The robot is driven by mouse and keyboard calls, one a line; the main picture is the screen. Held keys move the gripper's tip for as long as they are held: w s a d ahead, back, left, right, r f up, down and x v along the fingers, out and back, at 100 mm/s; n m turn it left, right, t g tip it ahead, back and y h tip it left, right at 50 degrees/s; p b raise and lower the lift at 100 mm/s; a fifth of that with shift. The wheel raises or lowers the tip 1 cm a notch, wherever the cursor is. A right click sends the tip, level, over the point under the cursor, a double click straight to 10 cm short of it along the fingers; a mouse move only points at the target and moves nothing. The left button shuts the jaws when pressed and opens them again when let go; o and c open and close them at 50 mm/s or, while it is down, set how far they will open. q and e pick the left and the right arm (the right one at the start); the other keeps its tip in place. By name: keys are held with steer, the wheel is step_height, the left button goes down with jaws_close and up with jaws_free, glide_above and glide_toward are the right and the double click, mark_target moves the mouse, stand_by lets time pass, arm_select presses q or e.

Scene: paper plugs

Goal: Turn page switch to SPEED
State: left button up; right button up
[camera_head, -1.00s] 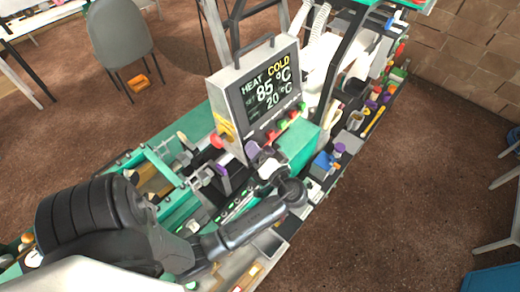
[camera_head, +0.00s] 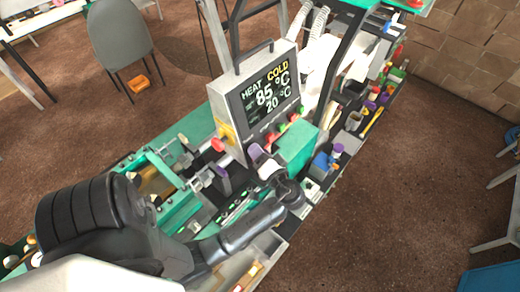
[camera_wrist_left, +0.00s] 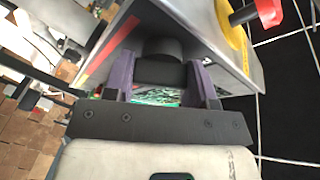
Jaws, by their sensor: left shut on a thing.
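The page switch appears as a black round knob (camera_wrist_left: 163,50) on the grey control box (camera_wrist_left: 200,25) in the left wrist view. The purple fingers of my left gripper (camera_wrist_left: 160,78) stand on both sides of it and are shut on it. In the head view my left gripper (camera_head: 256,152) is at the lower front of the control box, and it hides the knob there. The screen (camera_head: 268,90) reads HEAT, COLD, 85 °C and 20 °C. The knob's pointer mark cannot be seen. My right gripper is not in view.
A red emergency button (camera_head: 218,144) on a yellow plate sits left of my left gripper. Red and green buttons (camera_head: 282,126) line the box's lower edge to the right. A green block (camera_head: 297,148) stands close on the right. Machine parts crowd the bench below.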

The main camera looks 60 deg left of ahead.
arm_select(q)
steer(key=m+h+p, duration=0.1)
steer(key=m+p, duration=0.1)
steer(key=p, duration=0.1)
steer(key=m+t+h+p, duration=0.1)
steer(key=m+p, duration=0.2)
steer(key=p, duration=0.1)
steer(key=m+p, duration=0.3)
steer(key=p, duration=0.1)
steer(key=shift+r+h, duration=0.3)
steer(key=shift+h, duration=0.1)
steer(key=shift+m+p, duration=0.5)
steer(key=shift+m, duration=0.1)
steer(key=shift+f+m+h+p, duration=0.25)
steer(key=shift+m+h+p, duration=0.35)
steer(key=shift+m, duration=0.4)
steer(key=shift+f+m+h, duration=0.1)
steer(key=shift+m+h, duration=0.2)
steer(key=shift+m, duration=0.6)
steer(key=o, duration=0.9)
steer(key=shift+o, duration=0.2)
